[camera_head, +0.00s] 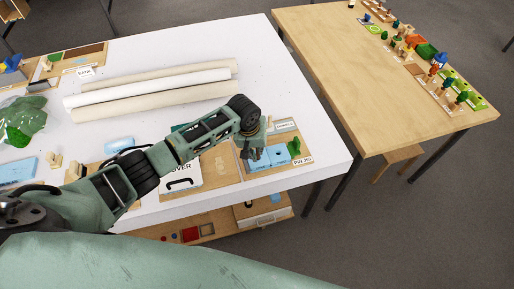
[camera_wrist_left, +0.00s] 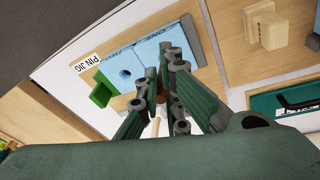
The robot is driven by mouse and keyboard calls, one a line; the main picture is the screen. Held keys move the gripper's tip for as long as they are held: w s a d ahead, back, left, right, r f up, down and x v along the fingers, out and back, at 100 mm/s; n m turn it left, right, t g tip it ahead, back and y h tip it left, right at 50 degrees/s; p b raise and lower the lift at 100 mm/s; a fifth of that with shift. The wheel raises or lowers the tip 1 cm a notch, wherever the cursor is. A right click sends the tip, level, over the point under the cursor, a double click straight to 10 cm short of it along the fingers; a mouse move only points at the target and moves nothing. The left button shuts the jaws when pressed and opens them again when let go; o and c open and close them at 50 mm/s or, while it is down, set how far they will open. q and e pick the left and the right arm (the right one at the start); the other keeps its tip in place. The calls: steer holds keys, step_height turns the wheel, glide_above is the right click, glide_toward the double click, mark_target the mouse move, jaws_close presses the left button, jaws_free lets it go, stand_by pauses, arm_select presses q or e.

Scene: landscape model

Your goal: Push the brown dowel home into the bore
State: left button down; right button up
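My left gripper (camera_head: 254,152) is over the pin jig board (camera_head: 230,175) near the table's right front corner. In the left wrist view its fingers (camera_wrist_left: 167,75) are close together, with a small piece of the brown dowel (camera_wrist_left: 163,92) showing between them; most of it is hidden. Blue blocks stand on the board; one blue block (camera_wrist_left: 125,74) has a dark round bore in its face, and another (camera_wrist_left: 178,40) lies beside it by the fingertips. I cannot tell whether the dowel is in a bore. My right gripper is not in view.
A green piece (camera_wrist_left: 103,90) sits beside the blue blocks, and a pale dowel (camera_wrist_left: 155,127) shows below the fingers. A white cover panel (camera_head: 182,180) lies left of the jig. Paper rolls (camera_head: 150,90) lie behind. A wooden table (camera_head: 370,90) stands to the right.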

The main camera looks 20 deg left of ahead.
arm_select(q)
steer(key=shift+s+b+x, duration=0.15)
steer(key=shift+b+x, duration=0.2)
steer(key=shift+x, duration=0.35)
steer(key=shift+s+b+x, duration=0.15)
steer(key=shift+b+x, duration=0.2)
steer(key=shift+x, duration=0.35)
steer(key=c, duration=1.9)
jaws_free()
steer(key=shift+a, duration=0.1)
steer(key=shift+o, duration=0.2)
steer(key=shift+r, duration=0.25)
steer(key=v, duration=1.1)
steer(key=shift+r, duration=0.2)
steer(key=shift+s+a, duration=0.1)
